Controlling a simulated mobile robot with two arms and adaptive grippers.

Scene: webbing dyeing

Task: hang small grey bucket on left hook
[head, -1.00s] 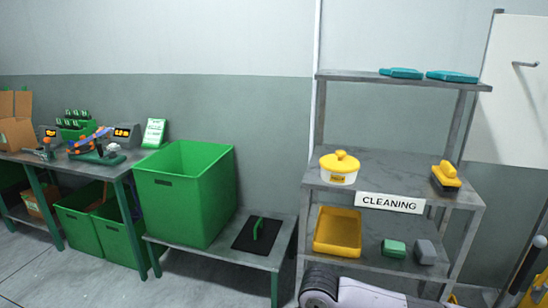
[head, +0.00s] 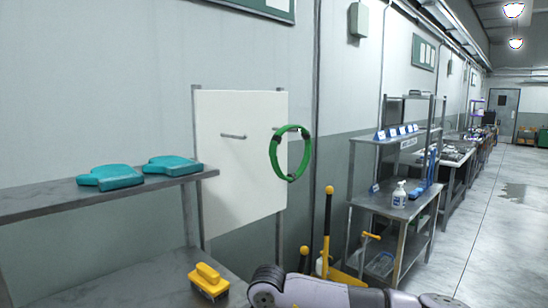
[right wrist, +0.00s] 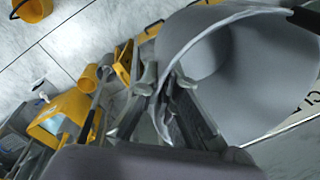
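The white board (head: 262,195) on the wall carries two hooks. The left hook (head: 233,136) is a bare metal peg. A green ring-shaped coil (head: 274,160) hangs at the right hook. In the right wrist view, the small grey bucket (right wrist: 262,70) fills the upper right, its open mouth towards the camera and tilted. My right gripper (right wrist: 168,110) has its fingers on either side of the bucket's rim and looks shut on it. The bucket and the right gripper are not visible in the head view. My left gripper is not in view.
A metal shelf (head: 60,203) with teal items (head: 110,177) and a yellow brush (head: 208,280) stands left of the board. Yellow-handled tools (head: 328,215) stand below right. A bench with a bottle (head: 399,195) is further right. The floor (head: 480,220) beyond is open.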

